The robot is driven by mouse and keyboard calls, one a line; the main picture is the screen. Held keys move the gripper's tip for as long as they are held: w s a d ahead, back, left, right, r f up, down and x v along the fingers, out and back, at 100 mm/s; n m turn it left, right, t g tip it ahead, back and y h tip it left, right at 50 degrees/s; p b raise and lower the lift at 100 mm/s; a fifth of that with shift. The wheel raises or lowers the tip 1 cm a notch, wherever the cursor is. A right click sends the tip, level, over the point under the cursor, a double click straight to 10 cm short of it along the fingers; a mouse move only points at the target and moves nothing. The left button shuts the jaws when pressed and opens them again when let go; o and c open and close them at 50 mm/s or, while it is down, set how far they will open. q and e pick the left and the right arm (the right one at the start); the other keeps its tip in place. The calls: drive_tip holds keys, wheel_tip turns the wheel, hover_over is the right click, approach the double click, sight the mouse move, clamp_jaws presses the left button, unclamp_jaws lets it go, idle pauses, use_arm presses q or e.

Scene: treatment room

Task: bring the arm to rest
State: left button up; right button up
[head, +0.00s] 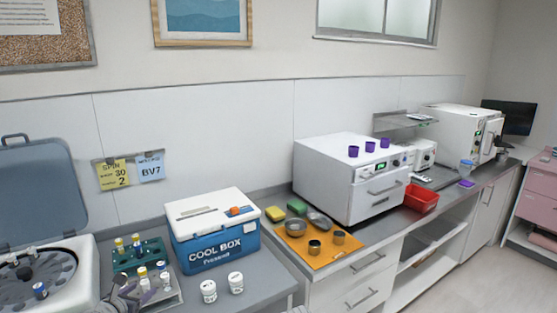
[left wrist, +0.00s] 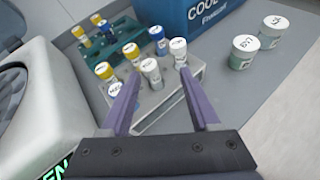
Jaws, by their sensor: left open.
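My left gripper (head: 133,290) shows at the bottom left of the head view, over the near edge of a grey vial rack (head: 176,297). In the left wrist view its two purple fingers (left wrist: 159,76) are apart, with nothing clasped between them. Several vials with white and yellow caps stand in the grey rack (left wrist: 150,122) just past the fingertips. How far the fingertips are from the nearest vials is hard to tell. My right gripper is in neither view.
A centrifuge (head: 85,252) with its lid raised stands left of the gripper, with a blue-capped vial in it. A green rack (head: 150,247) with vials is behind. A cool box (head: 213,236) and two white jars (head: 209,291) stand to the right.

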use_arm(q)
drive_tip(key=d+f+m+g+h, duration=0.1)
drive_tip(key=d+m, duration=0.1)
drive_tip(key=d, duration=0.1)
drive_tip(key=d+f+m+g, duration=0.1)
drive_tip(key=d+m, duration=0.2)
drive_tip(key=d, duration=0.1)
drive_tip(key=d+f+m+h, duration=0.1)
drive_tip(key=d+f+m, duration=0.1)
drive_tip(key=d+m, duration=0.1)
drive_tip(key=shift+w+d+g+h, duration=0.1)
drive_tip(key=shift+d+g+h, duration=0.2)
drive_tip(key=shift+d+g, duration=0.15)
drive_tip(key=s+d+f+m+g+h, duration=0.1)
drive_tip(key=s+d+f+m+g, duration=0.15)
drive_tip(key=d+m, duration=0.35)
drive_tip(key=s+d+f+m+g, duration=0.2)
drive_tip(key=d+f+m, duration=0.1)
drive_tip(key=d+m, duration=0.35)
drive_tip(key=s+d+f+m+g+y, duration=0.1)
drive_tip(key=s+d+m+g+y, duration=0.1)
drive_tip(key=s+m, duration=0.4)
drive_tip(key=s+d+f+m+g+y, duration=0.1)
drive_tip(key=s+d+m+g+y, duration=0.2)
drive_tip(key=s+d+m, duration=0.3)
drive_tip(key=shift+s+d+f+m+g, duration=0.4)
drive_tip(key=shift+d+m, duration=0.2)
drive_tip(key=shift+m, duration=2.15)
